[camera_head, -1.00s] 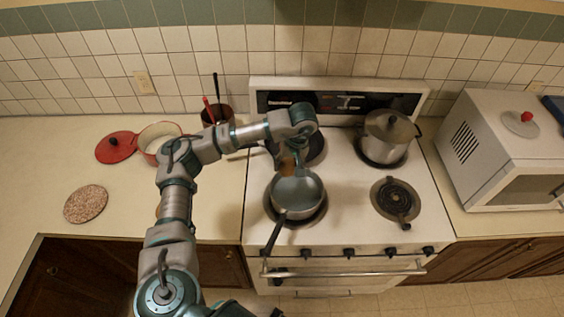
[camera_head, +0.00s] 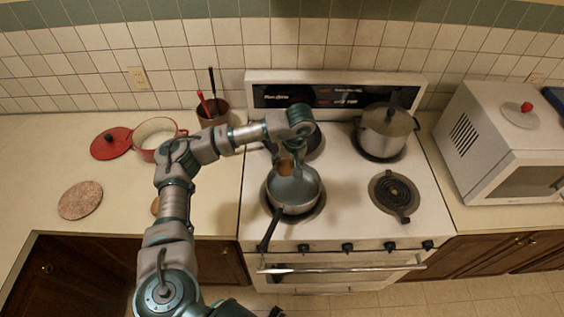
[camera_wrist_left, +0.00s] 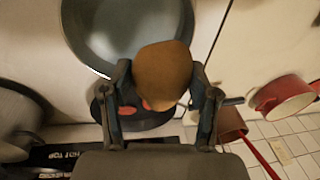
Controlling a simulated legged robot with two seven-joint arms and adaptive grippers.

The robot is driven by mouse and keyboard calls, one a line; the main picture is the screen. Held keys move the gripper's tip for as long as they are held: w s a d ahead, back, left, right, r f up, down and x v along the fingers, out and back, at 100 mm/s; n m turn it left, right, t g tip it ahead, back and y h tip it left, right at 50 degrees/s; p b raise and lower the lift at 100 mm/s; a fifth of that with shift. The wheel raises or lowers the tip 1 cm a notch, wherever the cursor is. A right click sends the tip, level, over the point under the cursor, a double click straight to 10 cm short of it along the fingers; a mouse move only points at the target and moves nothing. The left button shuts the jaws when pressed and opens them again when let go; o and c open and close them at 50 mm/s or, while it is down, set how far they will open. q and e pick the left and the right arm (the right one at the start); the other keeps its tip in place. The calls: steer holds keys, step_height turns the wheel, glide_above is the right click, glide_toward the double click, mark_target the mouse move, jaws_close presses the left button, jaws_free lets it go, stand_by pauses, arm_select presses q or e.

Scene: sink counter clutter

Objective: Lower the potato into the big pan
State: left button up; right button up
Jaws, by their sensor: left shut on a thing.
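The brown potato (camera_head: 286,166) is held between the fingers of my left gripper (camera_head: 287,162), above the far rim of the big pan. In the left wrist view, the potato (camera_wrist_left: 164,76) sits between the two fingers (camera_wrist_left: 162,92) and overlaps the pan's edge. The big grey pan (camera_head: 294,194) stands on the front left burner, its dark handle pointing to the front left. Its bare inside also shows in the left wrist view (camera_wrist_left: 120,32). How high the potato is above the pan is hard to tell. My right gripper is not in view.
A lidded steel pot (camera_head: 385,132) stands on the back right burner. A red pot (camera_head: 150,143), a red lid (camera_head: 111,143), a utensil holder (camera_head: 214,115) and a round trivet (camera_head: 80,200) are on the left counter. A microwave (camera_head: 495,145) is at right.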

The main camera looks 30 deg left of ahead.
arm_select(q)
steer(key=shift+d+f+b, duration=0.5)
steer(key=shift+d+f, duration=0.15)
steer(key=shift+d, duration=0.15)
steer(key=shift+a+f, duration=0.1)
steer(key=shift+f, duration=0.15)
steer(key=f+b, duration=0.2)
steer(key=f, duration=0.1)
steer(key=f+b, duration=0.1)
steer(key=f, duration=0.1)
steer(key=shift+a+b, duration=0.35)
steer(key=shift+b, duration=0.05)
steer(key=shift+a+f, duration=0.45)
steer(key=shift+a, duration=0.25)
steer(key=shift+d, duration=0.15)
steer(key=shift+d+r, duration=0.15)
steer(key=shift+d, duration=0.45)
steer(key=shift+a, duration=0.1)
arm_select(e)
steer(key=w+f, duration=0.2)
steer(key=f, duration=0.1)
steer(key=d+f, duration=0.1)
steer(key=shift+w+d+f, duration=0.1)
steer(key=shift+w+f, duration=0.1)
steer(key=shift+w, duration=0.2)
